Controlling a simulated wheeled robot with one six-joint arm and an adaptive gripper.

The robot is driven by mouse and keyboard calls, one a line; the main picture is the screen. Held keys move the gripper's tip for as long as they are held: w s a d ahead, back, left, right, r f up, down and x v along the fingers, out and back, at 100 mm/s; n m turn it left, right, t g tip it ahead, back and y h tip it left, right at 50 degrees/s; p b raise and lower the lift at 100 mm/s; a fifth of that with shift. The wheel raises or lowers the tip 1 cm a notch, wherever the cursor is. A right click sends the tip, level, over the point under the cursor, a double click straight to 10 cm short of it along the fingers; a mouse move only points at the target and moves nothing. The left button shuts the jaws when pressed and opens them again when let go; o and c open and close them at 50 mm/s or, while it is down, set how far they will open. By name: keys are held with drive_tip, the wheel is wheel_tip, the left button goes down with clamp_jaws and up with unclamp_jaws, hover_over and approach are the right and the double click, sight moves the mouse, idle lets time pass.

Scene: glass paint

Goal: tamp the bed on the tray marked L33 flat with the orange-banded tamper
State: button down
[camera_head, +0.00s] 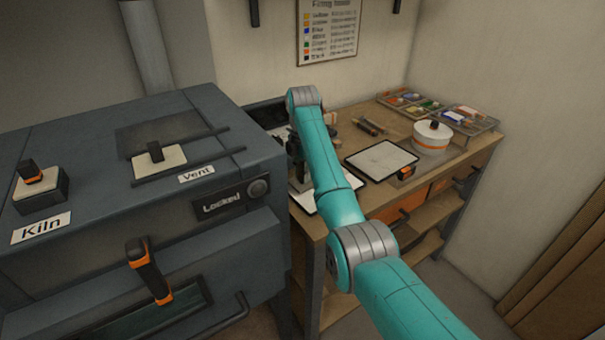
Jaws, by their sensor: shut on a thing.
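My gripper (297,168) is at the left end of the workbench, over a pale tray (308,201), and my teal arm covers much of it. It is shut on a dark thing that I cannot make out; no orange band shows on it. A second pale, dark-edged tray (381,160) lies flat to the right, with a small dark and orange piece (406,173) at its front corner. I cannot read L33 on either tray. A white round thing with an orange band and dark knob (433,138) stands at the right; I cannot tell if it is the tamper.
The grey kiln (90,205), with an orange-marked handle (149,270) and a vent slide (160,158), stands left of the wooden bench (470,152). Compartment trays of coloured pieces (463,117) are at the back right. Small sticks (370,126) lie behind the second tray.

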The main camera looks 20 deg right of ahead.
drive_tip(key=shift+w+d, duration=0.4)
drive_tip(key=shift+d, duration=0.55)
drive_tip(key=shift+w+d, duration=0.35)
drive_tip(key=shift+d, duration=0.6)
drive_tip(key=shift+w+d, duration=0.4)
drive_tip(key=shift+d, duration=0.55)
drive_tip(key=shift+f, duration=0.75)
drive_tip(key=shift+f, duration=0.35)
drive_tip(key=shift+r, duration=0.1)
drive_tip(key=shift+r, duration=1)
drive_tip(key=shift+r, duration=0.1)
